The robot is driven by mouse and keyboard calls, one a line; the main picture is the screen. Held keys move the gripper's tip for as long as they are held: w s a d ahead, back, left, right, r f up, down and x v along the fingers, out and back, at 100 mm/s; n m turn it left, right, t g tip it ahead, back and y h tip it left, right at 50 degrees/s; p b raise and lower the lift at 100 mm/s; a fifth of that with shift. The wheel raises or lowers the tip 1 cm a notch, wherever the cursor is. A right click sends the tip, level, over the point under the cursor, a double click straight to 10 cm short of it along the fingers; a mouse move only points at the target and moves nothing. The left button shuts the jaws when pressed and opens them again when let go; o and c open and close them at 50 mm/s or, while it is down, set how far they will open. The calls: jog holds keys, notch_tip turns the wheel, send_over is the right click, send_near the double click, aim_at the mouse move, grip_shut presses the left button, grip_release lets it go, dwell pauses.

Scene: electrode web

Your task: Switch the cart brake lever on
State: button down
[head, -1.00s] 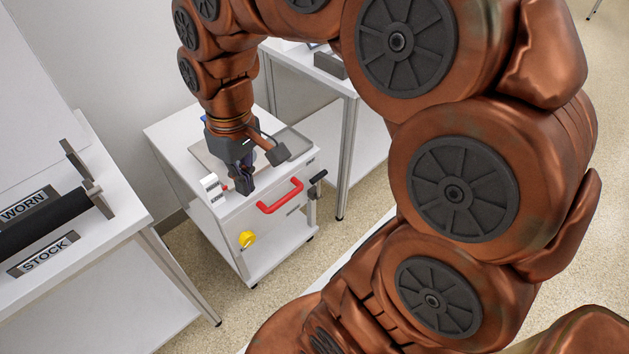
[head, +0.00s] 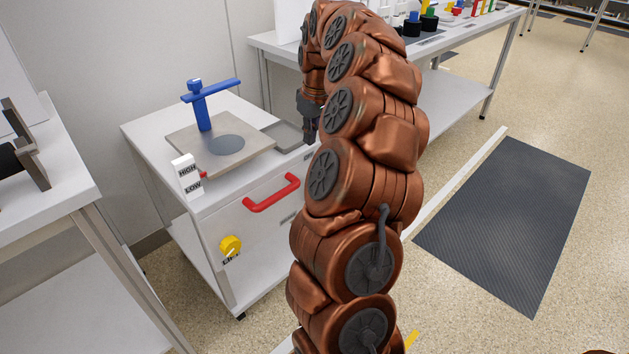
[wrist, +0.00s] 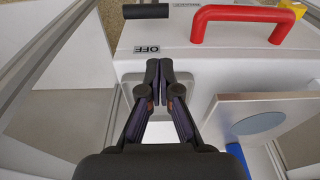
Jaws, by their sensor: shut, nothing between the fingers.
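The cart (head: 270,235) is white, with a red handle (head: 272,193) on its front. In the wrist view a black bar (wrist: 145,11), seemingly the grip of the brake lever, shows beyond the cart edge, left of the red handle (wrist: 245,14). An OFF label (wrist: 147,49) lies on the cart top near that edge. In the head view my arm hides the lever. My gripper (head: 311,135) is over the cart's right end. In the wrist view its fingertips (wrist: 163,66) are together and empty, short of the OFF label and apart from the bar.
A metal plate (head: 178,143) with a blue T-handle (head: 205,105) stands on the cart, beside a HIGH/LOW switch (head: 186,175) and a shallow grey tray (head: 283,136). A yellow knob (head: 230,245) is on the front. Benches flank the cart; floor with a dark mat (head: 510,220) is open at right.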

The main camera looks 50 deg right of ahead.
jog(key=shift+s+d+f, duration=0.25)
jog(key=shift+d+f, duration=0.75)
jog(key=shift+d, duration=0.25)
notch_tip(320, 180, down, 10)
jog(key=w+b, duration=0.1)
jog(key=b, duration=0.2)
jog(key=shift+w, duration=0.2)
jog(key=shift+s+a+r, duration=0.1)
jog(key=shift+s+r, duration=0.05)
